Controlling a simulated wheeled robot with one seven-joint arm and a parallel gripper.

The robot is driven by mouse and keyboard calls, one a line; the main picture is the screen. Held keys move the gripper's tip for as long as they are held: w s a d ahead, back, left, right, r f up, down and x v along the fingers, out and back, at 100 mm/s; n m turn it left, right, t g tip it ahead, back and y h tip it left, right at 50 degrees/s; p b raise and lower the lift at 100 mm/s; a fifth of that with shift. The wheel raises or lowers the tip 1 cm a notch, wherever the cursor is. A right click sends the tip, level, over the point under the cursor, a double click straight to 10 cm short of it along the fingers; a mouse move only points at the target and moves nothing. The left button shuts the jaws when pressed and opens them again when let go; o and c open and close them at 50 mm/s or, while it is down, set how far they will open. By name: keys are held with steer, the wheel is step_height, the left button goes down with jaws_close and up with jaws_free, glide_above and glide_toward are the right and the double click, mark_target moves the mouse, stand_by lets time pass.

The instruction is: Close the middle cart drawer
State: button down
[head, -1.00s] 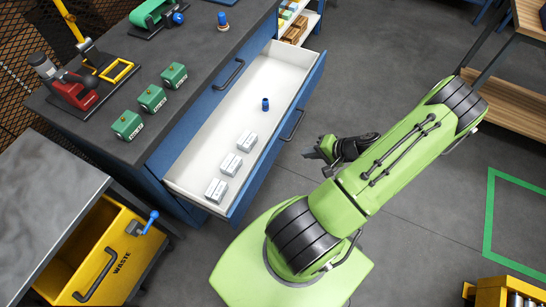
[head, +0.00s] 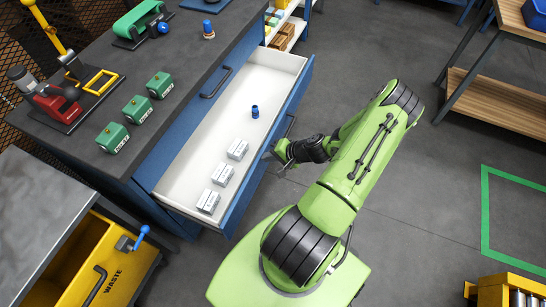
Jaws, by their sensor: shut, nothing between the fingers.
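The open drawer (head: 168,188) sticks out of the blue cart, with a white inside and a blue front panel (head: 248,203). Its dark bar handle (head: 290,126) is on the outer side of the front, partly hidden near my gripper. Several silver blocks and a small blue cylinder (head: 255,112) lie inside. A shut drawer with a dark handle (head: 216,82) sits above it in the cart. My gripper (head: 274,160) is shut and empty, just outside the drawer front, near the handle. I cannot tell whether it touches the front.
The grey cart top (head: 190,45) carries several green boxes (head: 137,109) and a red tool (head: 52,98). A yellow waste bin (head: 75,262) stands at lower left. A wooden-shelved bench (head: 505,97) is at upper right.

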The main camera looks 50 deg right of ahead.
steer(key=w+a+b, duration=0.1)
steer(key=w+a, duration=0.2)
steer(key=w, duration=0.7)
steer(key=w+a+b, duration=0.1)
steer(key=w+a, duration=0.3)
steer(key=w, duration=0.7)
steer(key=shift+a, duration=0.3)
